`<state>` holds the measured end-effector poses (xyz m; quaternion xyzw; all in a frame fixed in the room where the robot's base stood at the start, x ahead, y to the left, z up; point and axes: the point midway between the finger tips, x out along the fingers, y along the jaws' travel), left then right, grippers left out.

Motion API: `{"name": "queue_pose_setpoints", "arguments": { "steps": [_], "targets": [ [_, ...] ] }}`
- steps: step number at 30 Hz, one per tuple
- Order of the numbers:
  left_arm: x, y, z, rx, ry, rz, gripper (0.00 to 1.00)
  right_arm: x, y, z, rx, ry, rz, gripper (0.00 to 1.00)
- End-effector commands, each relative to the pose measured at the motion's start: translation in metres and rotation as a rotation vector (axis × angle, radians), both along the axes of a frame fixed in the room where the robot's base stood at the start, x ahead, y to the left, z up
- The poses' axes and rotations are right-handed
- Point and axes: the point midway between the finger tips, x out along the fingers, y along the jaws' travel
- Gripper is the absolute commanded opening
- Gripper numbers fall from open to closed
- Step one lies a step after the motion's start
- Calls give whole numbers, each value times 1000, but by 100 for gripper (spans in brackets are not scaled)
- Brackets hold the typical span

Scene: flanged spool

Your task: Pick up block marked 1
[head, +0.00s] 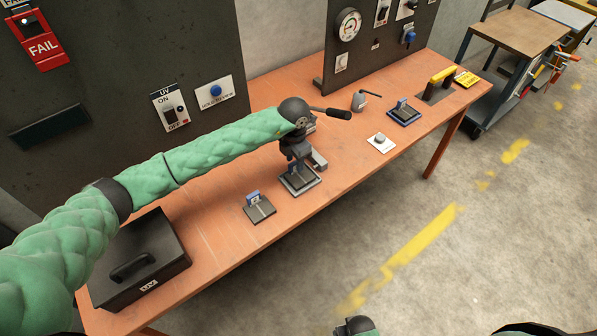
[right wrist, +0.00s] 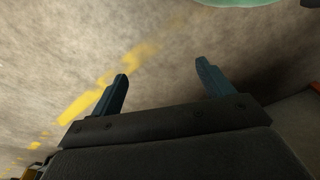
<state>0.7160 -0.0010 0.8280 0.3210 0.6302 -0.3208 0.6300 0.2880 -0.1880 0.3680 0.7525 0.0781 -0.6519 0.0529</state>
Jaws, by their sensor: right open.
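Three dark square plates on the orange table each carry a small blue-grey block. The near-left block (head: 253,197) stands upright on its plate. The far-right block (head: 402,104) stands on another plate. The middle block (head: 292,165) sits on its plate, directly under my left gripper (head: 295,160), which partly hides it. I cannot tell whether the left jaws are open or shut on it. The block markings are too small to read, so I cannot tell which is 1. My right gripper (right wrist: 162,72) is open and empty, with only floor between its fingers in the right wrist view.
A black lidded box (head: 140,262) stands at the table's near-left end. A white plate with a grey knob (head: 380,141) and a grey device with a lever (head: 360,100) lie farther right. Dark panels (head: 120,80) rise behind the table. A cart (head: 515,45) stands beyond.

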Motion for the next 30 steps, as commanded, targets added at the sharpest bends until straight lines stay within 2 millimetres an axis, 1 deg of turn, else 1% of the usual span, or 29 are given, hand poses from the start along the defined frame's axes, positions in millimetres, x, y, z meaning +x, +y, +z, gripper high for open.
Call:
{"name": "queue_pose_setpoints", "arguments": {
  "steps": [3,6,10,15,16,20,21,22,30],
  "targets": [
    [-1,-1,-11,0,1,0,40,-3,-4,-11,-5,-5,2,80],
    [0,0,-17,0,1,0,40,-5,-6,-18,-6,-10,4,80],
    [0,0,-21,0,0,0,40,-6,-6,-22,-7,-13,5,80],
    [0,0,-21,0,0,0,40,-5,-6,-22,-6,-14,5,80],
    [0,0,-21,0,0,0,38,-5,-6,-22,-6,-14,5,80],
    [0,0,-21,0,0,0,12,-5,-6,-22,-6,-12,4,80],
    [0,0,-21,0,0,0,5,-5,-7,-22,-6,-12,4,80],
    [0,0,-21,0,0,0,0,-5,-7,-22,-6,-12,4,80],
    [0,0,-20,-1,-1,-1,0,-6,-7,-22,-8,-12,4,80]
  ]
}}
